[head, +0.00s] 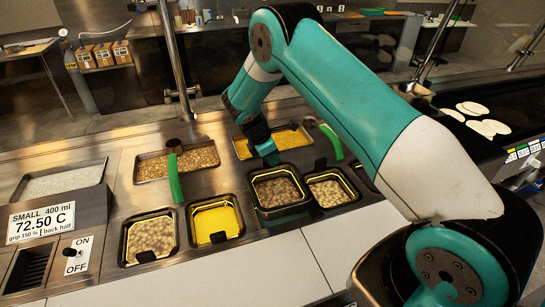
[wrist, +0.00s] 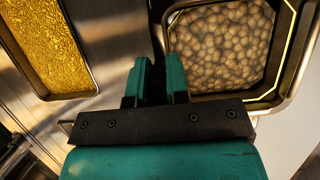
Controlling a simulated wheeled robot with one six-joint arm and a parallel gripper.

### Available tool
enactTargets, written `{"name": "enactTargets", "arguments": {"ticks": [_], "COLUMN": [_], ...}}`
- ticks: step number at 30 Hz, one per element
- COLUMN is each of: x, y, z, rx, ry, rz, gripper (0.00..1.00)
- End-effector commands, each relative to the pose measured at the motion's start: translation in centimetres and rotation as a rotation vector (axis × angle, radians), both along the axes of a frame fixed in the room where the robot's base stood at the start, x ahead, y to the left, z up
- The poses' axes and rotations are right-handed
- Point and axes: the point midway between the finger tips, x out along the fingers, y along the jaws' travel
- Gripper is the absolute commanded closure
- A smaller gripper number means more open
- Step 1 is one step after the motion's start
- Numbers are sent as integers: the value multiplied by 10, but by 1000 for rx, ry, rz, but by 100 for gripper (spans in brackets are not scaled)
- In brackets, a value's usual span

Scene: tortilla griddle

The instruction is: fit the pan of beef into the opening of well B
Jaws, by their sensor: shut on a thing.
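The pan of beef (head: 278,190), a dark-rimmed square pan of brownish lumps, is at the front row of wells, between a yellow-filled pan and a pan of pale lumps. My gripper (head: 268,150) is shut at the pan's back edge. In the wrist view my gripper's teal fingers (wrist: 158,82) are close together beside the pan's rim; the lumps (wrist: 222,45) fill the upper right. A bright yellow outline (wrist: 289,60) shows past the pan's right side and lower right corner. The pan's dark front side shows in the head view. I cannot read a well letter or tell whether the pan is seated.
Pans of pale lumps (head: 150,237) and yellow food (head: 215,222) stand to the left; another pale-lump pan (head: 330,190) is close on the right. Behind are a brown-crumb tray (head: 178,163) and a yellow shredded tray (head: 292,138). Green handles (head: 175,180) stick up nearby.

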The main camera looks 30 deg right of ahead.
Motion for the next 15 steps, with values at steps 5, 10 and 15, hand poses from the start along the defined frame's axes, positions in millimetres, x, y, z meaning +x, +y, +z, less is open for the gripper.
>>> {"name": "enactTargets", "arguments": {"ticks": [5, 10, 15], "x": [0, 0, 0], "y": [0, 0, 0], "z": [-3, -8, -12], "rx": [0, 0, 0], "ry": [0, -1, -1], "rz": [0, -1, -1], "gripper": [100, 100, 100]}}
